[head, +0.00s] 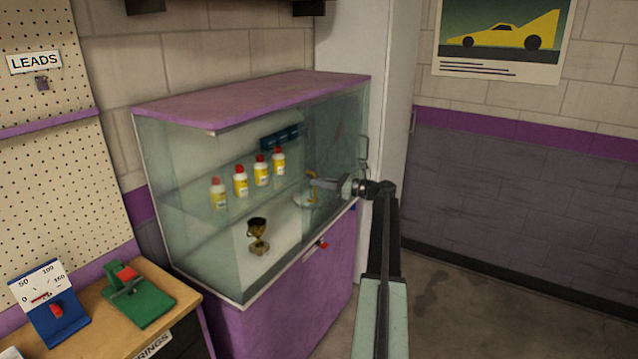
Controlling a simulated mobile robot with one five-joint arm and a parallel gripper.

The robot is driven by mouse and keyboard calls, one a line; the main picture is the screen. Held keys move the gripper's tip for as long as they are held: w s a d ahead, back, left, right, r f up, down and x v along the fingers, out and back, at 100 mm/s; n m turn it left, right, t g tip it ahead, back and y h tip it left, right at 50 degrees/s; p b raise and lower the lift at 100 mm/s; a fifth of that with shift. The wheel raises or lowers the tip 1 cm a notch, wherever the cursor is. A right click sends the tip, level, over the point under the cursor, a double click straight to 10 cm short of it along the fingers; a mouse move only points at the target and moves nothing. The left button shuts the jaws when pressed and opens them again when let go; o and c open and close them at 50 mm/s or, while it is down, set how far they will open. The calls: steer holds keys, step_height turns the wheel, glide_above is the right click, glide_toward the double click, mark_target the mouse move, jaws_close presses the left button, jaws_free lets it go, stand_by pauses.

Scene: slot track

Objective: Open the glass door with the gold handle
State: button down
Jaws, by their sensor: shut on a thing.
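The display cabinet (290,100) has a purple top and base with glass between. Its front glass door (336,130) shows on the right part of the front. My gripper (314,182) reaches in from the right and is at the front of this glass. It is shut on a small gold handle (313,194), which is mostly hidden by the jaws. The door looks closed or nearly so; I cannot tell exactly. A second, greyish handle (364,150) shows at the cabinet's right edge.
Inside stand several yellow-and-white bottles (240,182) and a gold trophy (258,236). A red knob (322,244) is on the purple base. A wooden bench (170,318) with a gauge (45,300) and a green device (135,297) is at lower left. Grey floor (450,300) at right is clear.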

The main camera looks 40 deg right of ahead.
steer(key=c, duration=1.5)
jaws_free()
steer(key=shift+w+a, duration=0.2)
steer(key=shift+s, duration=0.15)
steer(key=v, duration=0.7)
steer(key=shift+s+d, duration=0.25)
